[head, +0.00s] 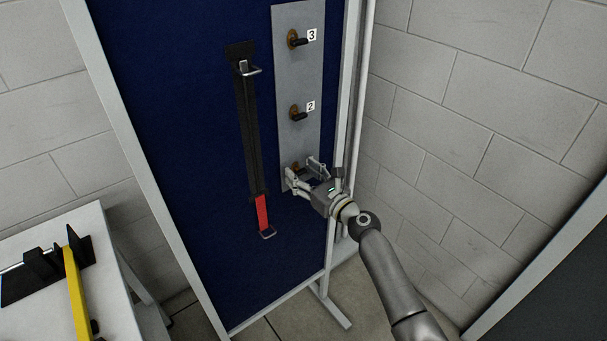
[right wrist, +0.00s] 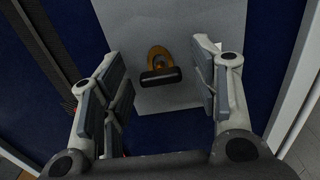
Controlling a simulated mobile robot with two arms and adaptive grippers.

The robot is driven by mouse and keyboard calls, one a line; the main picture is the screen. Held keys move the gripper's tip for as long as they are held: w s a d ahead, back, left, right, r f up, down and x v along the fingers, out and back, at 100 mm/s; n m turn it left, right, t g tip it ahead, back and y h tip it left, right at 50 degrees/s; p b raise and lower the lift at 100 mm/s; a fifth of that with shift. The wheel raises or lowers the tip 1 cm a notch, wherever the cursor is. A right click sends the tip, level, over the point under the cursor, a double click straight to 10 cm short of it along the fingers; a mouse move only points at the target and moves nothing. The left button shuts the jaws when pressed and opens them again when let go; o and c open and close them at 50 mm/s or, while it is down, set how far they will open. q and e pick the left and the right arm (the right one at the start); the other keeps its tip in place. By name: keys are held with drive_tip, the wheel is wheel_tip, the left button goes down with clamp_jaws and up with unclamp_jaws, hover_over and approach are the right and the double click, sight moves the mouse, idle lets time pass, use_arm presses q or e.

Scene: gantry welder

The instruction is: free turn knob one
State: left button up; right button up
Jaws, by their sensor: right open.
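Knob one, a black bar handle on a brass base, is lowest on the grey plate (head: 299,67). The right wrist view shows it (right wrist: 160,75) between the spread fingers, with its bar lying roughly crosswise in the picture. In the head view it is mostly hidden behind my right gripper (head: 304,171). The gripper is open, its fingers on either side of the knob and apart from it. Its number label is hidden, apart from a white edge behind the right finger in the wrist view. My left gripper is not in view.
Knobs labelled 2 (head: 299,113) and 3 (head: 297,39) sit above on the same plate. A black strap with a red end (head: 262,213) hangs left on the blue panel (head: 180,110). A white table (head: 107,268) holding a yellow bar stands lower left.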

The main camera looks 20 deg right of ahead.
drive_tip(key=shift+c, duration=1)
drive_tip(key=c, duration=0.8)
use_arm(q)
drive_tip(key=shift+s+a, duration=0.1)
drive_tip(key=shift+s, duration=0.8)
